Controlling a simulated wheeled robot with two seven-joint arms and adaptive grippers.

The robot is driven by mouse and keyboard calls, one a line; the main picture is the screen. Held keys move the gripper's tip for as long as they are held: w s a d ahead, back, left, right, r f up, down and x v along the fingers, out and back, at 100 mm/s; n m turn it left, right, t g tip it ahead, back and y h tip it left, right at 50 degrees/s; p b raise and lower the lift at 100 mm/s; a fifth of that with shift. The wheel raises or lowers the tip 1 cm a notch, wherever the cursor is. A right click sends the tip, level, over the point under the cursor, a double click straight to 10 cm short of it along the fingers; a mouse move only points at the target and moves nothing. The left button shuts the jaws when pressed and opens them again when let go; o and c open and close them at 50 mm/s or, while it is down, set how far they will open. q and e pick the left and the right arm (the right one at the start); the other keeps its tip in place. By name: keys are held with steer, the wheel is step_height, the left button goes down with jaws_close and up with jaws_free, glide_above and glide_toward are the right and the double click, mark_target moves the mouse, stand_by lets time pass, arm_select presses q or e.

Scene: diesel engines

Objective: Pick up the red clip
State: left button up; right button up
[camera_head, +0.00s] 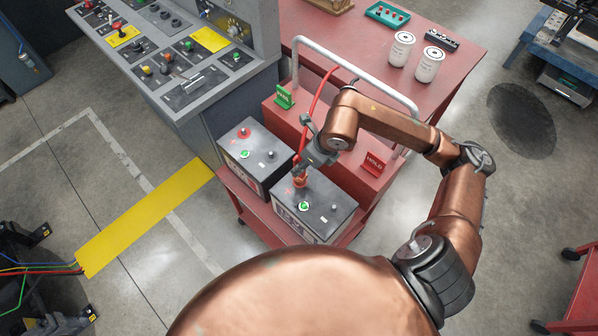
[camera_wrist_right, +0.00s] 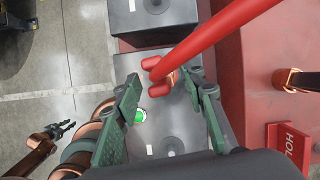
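The red clip (camera_head: 299,180) sits at a terminal of the right-hand black battery (camera_head: 325,205), with a red cable (camera_head: 318,95) running up from it. In the right wrist view, its red handles (camera_wrist_right: 154,75) lie between the two fingers of my right gripper (camera_wrist_right: 163,88). The fingers stand apart, with a visible gap to the clip. In the head view my right gripper (camera_head: 303,163) is just above the clip and partly hides it. My left gripper (camera_wrist_right: 62,129) shows only in the right wrist view, at the lower left, empty with its fingers apart.
A second battery (camera_head: 252,158) stands to the left on the red cart (camera_head: 262,228). Green (camera_head: 284,97) and red (camera_head: 373,163) signs stand behind the batteries. A grey rail (camera_head: 345,60) arches behind. A control console (camera_head: 180,75) stands at the left.

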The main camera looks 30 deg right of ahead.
steer(key=shift+x, duration=1.25)
steer(key=shift+c, duration=0.5)
jaws_close()
